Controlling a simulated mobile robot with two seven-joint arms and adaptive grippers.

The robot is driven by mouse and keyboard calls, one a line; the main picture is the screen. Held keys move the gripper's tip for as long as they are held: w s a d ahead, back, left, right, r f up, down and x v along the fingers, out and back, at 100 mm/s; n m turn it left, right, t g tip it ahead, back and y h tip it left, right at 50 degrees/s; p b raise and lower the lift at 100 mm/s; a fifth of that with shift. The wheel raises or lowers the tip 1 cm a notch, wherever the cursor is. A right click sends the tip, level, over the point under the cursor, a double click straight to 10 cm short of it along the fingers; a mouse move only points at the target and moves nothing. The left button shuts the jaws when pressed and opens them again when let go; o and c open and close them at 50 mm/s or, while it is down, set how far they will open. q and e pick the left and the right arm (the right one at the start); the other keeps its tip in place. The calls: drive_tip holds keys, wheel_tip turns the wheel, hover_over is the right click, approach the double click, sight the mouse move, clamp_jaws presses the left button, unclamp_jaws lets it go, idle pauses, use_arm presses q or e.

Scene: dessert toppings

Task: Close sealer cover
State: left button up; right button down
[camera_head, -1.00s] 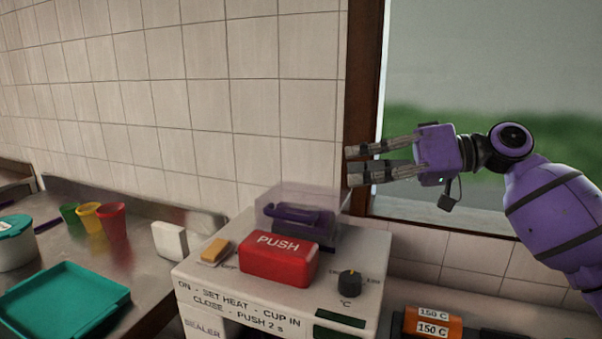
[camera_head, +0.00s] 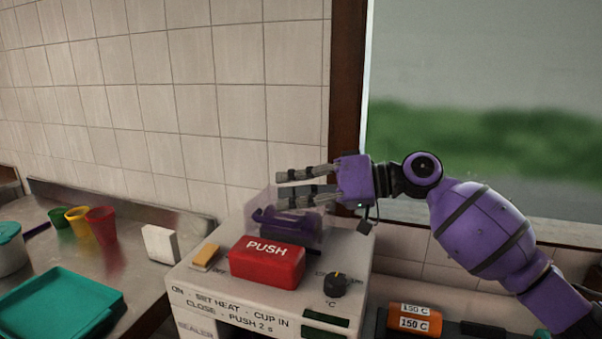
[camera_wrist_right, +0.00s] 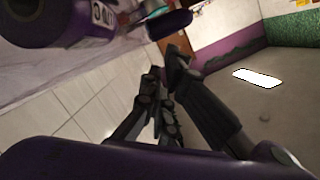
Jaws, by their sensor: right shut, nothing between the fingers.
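The sealer (camera_head: 240,312) is a pale box with a red PUSH block (camera_head: 267,262) on top. Its clear cover (camera_head: 322,232) stands up behind the red block, around a purple part (camera_head: 283,220). My right gripper (camera_head: 281,187) is shut and empty, with its fingers pointing left at the cover's upper edge. I cannot tell whether they touch it. In the right wrist view the fingers (camera_wrist_right: 165,68) are close together. My left gripper is not in view.
An orange switch (camera_head: 206,256) and a black knob (camera_head: 336,284) flank the red block. A teal tray (camera_head: 55,305), coloured cups (camera_head: 102,224) and a white block (camera_head: 160,243) stand on the left counter. An orange 150 C roll (camera_head: 414,320) lies right of the sealer. The tiled wall stands close behind.

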drive_tip(key=shift+s+a+f, duration=0.1)
drive_tip(key=shift+s+f, duration=0.05)
drive_tip(key=shift+f, duration=0.25)
